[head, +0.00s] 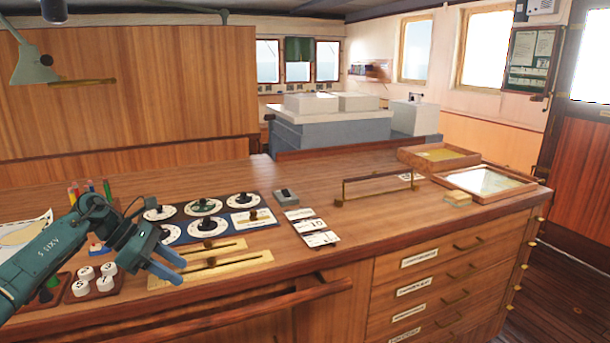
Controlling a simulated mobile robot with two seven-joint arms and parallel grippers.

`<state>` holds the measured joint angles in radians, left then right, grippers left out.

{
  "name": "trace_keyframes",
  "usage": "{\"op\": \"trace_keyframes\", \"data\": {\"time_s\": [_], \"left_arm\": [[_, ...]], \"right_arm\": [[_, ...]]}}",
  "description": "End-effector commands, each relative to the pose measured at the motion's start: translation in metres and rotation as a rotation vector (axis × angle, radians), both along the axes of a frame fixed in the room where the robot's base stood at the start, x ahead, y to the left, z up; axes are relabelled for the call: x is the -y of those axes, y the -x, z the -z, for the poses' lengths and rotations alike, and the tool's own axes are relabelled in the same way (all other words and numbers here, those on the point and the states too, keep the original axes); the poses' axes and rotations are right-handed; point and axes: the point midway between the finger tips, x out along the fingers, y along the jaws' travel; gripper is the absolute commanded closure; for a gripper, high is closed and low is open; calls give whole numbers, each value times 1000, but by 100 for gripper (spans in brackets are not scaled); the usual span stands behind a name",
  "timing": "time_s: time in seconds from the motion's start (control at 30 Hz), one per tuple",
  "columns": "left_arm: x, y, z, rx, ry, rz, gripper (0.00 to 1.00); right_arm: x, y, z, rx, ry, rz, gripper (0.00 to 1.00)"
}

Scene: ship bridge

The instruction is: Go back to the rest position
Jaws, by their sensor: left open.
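My left arm comes in from the left, low over the wooden chart counter (330,180). My left gripper (176,268) is open, with its blue-grey fingers pointing right and down. Nothing shows between the fingers. It hangs close to the left end of a brass slider plate (225,262) and beside a tray of white numbered knobs (104,284). Whether the fingers touch the plate cannot be told. My right gripper is not in view.
A panel of round dials (205,207) lies behind the gripper. Coloured pens (90,190) stand to the left. Numbered cards (312,228), a low rail (377,188) and two shallow trays (485,183) lie rightward. A wooden handrail (210,322) runs along the front edge.

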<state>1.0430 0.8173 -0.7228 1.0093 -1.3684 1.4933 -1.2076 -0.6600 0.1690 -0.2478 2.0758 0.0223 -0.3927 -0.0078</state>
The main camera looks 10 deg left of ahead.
Motion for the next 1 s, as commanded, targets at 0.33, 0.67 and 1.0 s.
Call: {"op": "trace_keyframes", "data": {"time_s": [0.33,0.67,1.0], "left_arm": [[204,46,69,-413,892,-408,57],[221,120,127,-1250,1668,-1183,57],[195,251,217,1558,-1590,1580,57]], "right_arm": [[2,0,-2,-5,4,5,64],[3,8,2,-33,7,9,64],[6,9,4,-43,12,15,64]]}}
